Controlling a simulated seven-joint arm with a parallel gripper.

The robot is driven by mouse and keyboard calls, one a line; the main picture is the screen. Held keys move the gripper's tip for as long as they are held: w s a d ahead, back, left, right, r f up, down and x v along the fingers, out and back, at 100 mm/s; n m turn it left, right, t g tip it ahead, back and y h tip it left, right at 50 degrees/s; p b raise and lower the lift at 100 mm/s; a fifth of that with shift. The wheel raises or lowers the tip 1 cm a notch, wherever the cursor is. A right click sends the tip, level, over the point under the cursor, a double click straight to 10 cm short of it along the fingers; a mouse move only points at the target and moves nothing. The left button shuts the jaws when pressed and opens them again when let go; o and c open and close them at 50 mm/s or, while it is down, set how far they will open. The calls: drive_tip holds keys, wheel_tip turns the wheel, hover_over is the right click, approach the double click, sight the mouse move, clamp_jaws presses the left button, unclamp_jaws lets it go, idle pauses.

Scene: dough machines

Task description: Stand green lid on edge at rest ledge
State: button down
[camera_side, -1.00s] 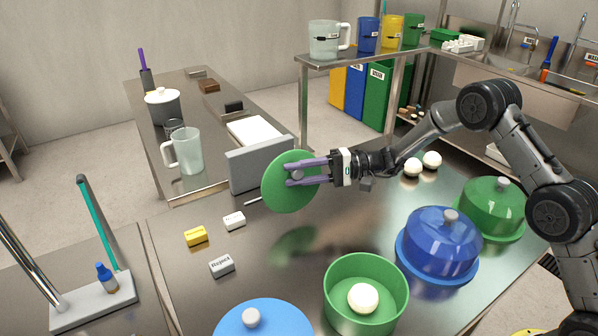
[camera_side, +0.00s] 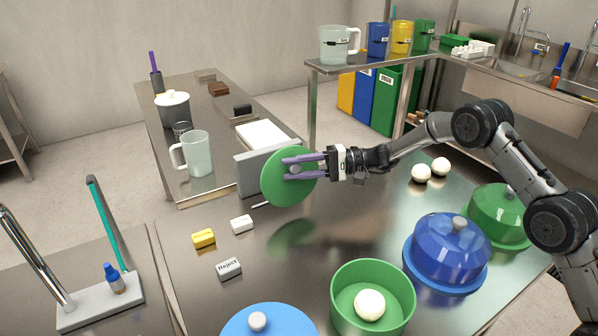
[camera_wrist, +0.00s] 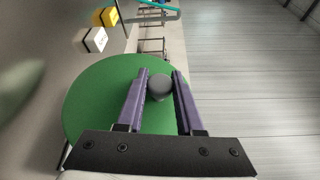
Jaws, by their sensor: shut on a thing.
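The green lid (camera_side: 279,189) is a round disc held upright on edge, facing my arm. My gripper (camera_side: 293,168) is shut on the lid's grey knob, with purple fingers on either side of it. In the wrist view the green lid (camera_wrist: 90,98) fills the middle left, and the grey knob sits between the fingers of my gripper (camera_wrist: 159,88). The grey rest ledge (camera_side: 250,174) stands right behind the lid, which hides part of it. I cannot tell whether the lid touches the ledge or the table.
A green tub (camera_side: 346,314) with a dough ball, a blue domed cover (camera_side: 440,255) and a green domed cover (camera_side: 490,219) stand on the right. A yellow block (camera_side: 204,239) and a white Reject block (camera_side: 229,269) lie left. The table's middle is clear.

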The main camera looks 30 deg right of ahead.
drive_tip(key=shift+w+f, duration=0.15)
drive_tip(key=shift+w, duration=1.7)
drive_tip(key=shift+w+f, duration=0.1)
drive_tip(key=shift+w, duration=1.75)
drive_tip(key=shift+f, duration=0.5)
drive_tip(key=shift+f, duration=0.3)
drive_tip(key=shift+w+m+h, duration=0.3)
drive_tip(key=shift+w+m, duration=0.3)
drive_tip(key=shift+w, duration=0.1)
drive_tip(key=shift+c, duration=2.3)
unclamp_jaws()
drive_tip(key=shift+w, duration=0.1)
drive_tip(key=o, duration=0.4)
